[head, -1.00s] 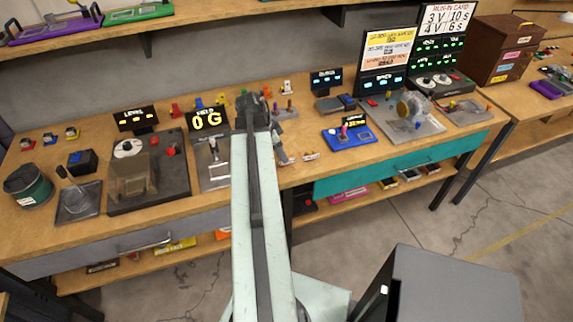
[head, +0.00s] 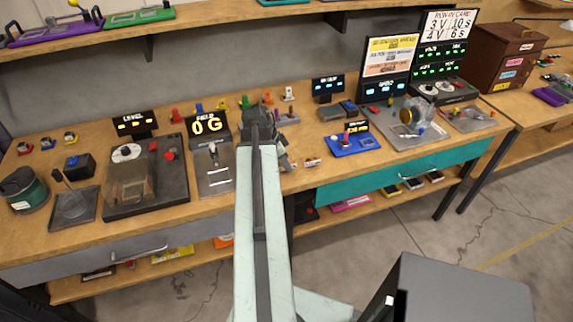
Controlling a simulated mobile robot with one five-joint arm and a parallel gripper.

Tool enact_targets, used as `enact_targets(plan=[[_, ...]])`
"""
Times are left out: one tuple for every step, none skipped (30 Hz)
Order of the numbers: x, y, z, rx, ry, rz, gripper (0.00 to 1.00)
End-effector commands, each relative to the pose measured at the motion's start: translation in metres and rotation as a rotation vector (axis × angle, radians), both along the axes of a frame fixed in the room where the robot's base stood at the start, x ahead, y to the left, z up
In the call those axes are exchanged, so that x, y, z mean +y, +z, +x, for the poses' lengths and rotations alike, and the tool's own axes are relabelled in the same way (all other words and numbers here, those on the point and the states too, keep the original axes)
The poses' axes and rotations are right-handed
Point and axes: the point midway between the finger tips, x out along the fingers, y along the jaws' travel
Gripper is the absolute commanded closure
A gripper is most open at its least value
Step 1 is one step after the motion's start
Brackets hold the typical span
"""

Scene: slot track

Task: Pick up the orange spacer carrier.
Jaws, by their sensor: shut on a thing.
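My gripper (head: 284,158) is beyond the end of my pale green arm, low over the bench near its front edge, partly hidden by the arm's dark end. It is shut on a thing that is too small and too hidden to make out. I cannot tell whether this is the orange spacer carrier. Small coloured pieces stand along the back of the bench, including a red one (head: 174,114) and a green one (head: 244,102). I cannot pick out the orange spacer carrier for certain among them.
A small item (head: 312,162) lies just right of my gripper. A blue tray (head: 352,145) stands further right. Left of my arm are a grey plate (head: 215,180) under a lit display (head: 208,125) and a dark machine (head: 175,185). The teal drawer (head: 400,172) is shut.

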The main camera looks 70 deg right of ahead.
Motion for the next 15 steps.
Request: enact_targets(plan=[[0.0,0.007,0.0,0.0,0.0,0.0,1.0],[0.0,0.011,0.0,0.0,0.0,0.0,1.0],[0.0,0.017,0.0,0.0,0.0,0.0,1.0],[0.0,0.022,0.0,0.0,0.0,0.0,1.0],[0.0,0.028,0.0,0.0,0.0,0.0,1.0],[0.0,0.036,0.0,0.0,-0.001,0.0,1.0],[0.0,0.042,0.0,0.0,-0.001,0.0,1.0],[0.0,0.049,0.0,0.0,-0.001,0.0,1.0],[0.0,0.058,0.0,0.0,-0.001,0.0,1.0],[0.0,0.065,0.0,0.0,-0.001,0.0,1.0],[0.0,0.071,-0.001,0.0,-0.001,0.0,1.0],[0.0,0.08,-0.001,0.0,-0.001,0.0,1.0],[0.0,0.085,-0.001,0.0,-0.001,0.0,1.0],[0.0,0.09,-0.001,0.0,-0.001,0.0,1.0],[0.0,0.095,-0.001,0.0,-0.001,0.0,1.0]])
